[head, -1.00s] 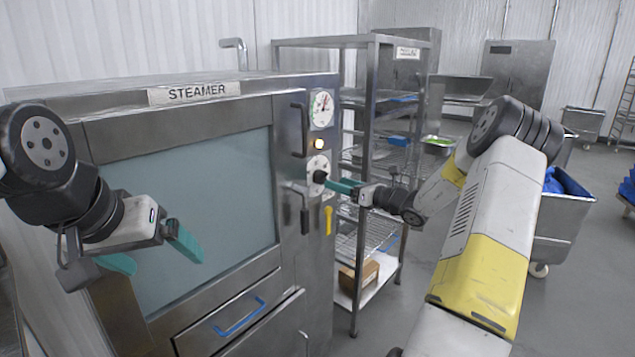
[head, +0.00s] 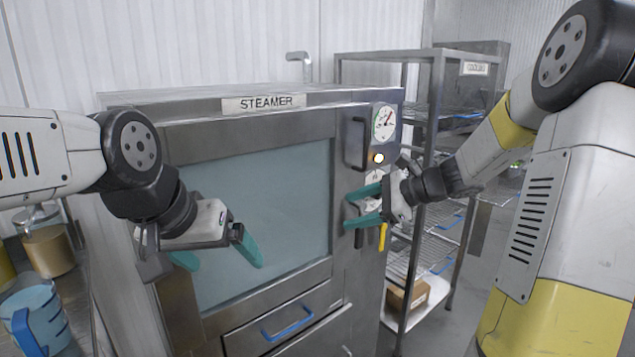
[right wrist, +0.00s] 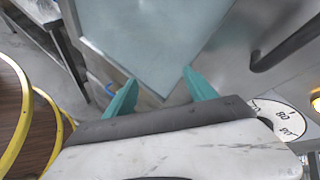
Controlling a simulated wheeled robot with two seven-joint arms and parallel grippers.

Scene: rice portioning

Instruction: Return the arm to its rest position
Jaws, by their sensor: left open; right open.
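My right gripper (head: 362,207) is open and empty in front of the steamer's control panel, beside the dial and knob. In the right wrist view its two teal fingers (right wrist: 160,92) are spread apart with nothing between them. My left gripper (head: 218,256) is open and empty in front of the steamer's glass door. The steamer (head: 190,138) stands in the middle of the head view with its door closed. Its round gauge (head: 384,123) and lit lamp (head: 379,158) show. The lower knob is partly hidden by my right gripper.
A wire shelf rack (head: 432,190) stands right of the steamer, with a cardboard box (head: 408,295) low on it. At the left are a blue measuring jug (head: 38,318) and a container with tan contents (head: 48,250).

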